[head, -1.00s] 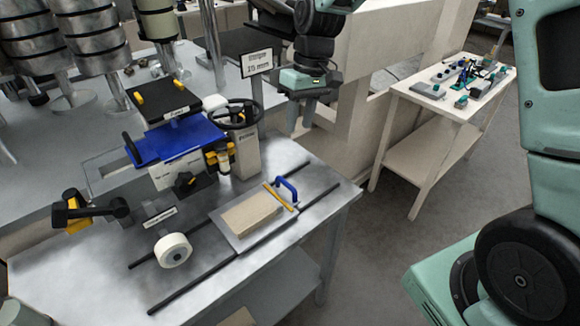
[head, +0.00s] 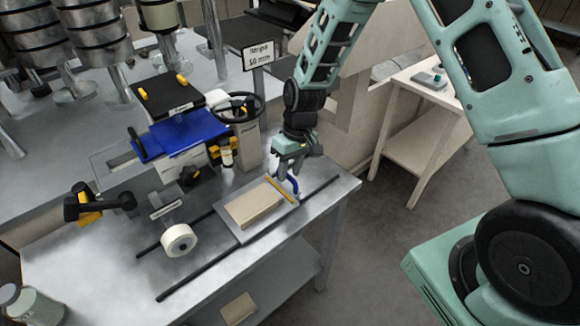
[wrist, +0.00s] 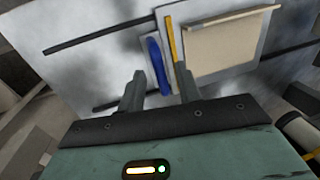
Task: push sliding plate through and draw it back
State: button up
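The sliding plate (head: 238,234) is a flat grey plate lying between two dark rails on the metal bench. It carries a tan block (head: 255,205), a yellow strip (head: 279,190) and an upright blue handle (head: 294,184) at its right end. In the wrist view the blue handle (wrist: 157,66) lies ahead of and between my fingertips, beside the yellow strip (wrist: 171,40). My gripper (head: 286,177) is open, pointing down just at the handle and partly hiding it. The fingers also show apart in the wrist view (wrist: 160,80). I cannot tell whether they touch the handle.
A white roller (head: 179,241) stands left of the plate, near a blue machine head (head: 180,138) with a black handwheel (head: 236,107). A black-and-yellow clamp (head: 95,205) is at the bench's left. A sign (head: 257,54) rises behind. The bench right of the handle is clear.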

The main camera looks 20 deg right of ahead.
grip_shut()
jog(key=s+a, duration=0.3)
jog(key=a, duration=0.6)
jog(key=s+a+b, duration=0.1)
jog(key=s+a, duration=0.2)
jog(key=a, duration=0.6)
jog(key=s+a, duration=0.3)
jog(key=a, duration=0.7)
jog(key=shift+b, duration=0.35)
jog(key=shift+a+r, duration=0.1)
grip_release()
jog(key=shift+r, duration=0.3)
jog(key=w+d+r+b, duration=0.1)
jog(key=d+r+b, duration=0.2)
jog(key=r, duration=1.3)
jog(key=shift+d+r, duration=0.15)
jog(key=shift+r, duration=0.05)
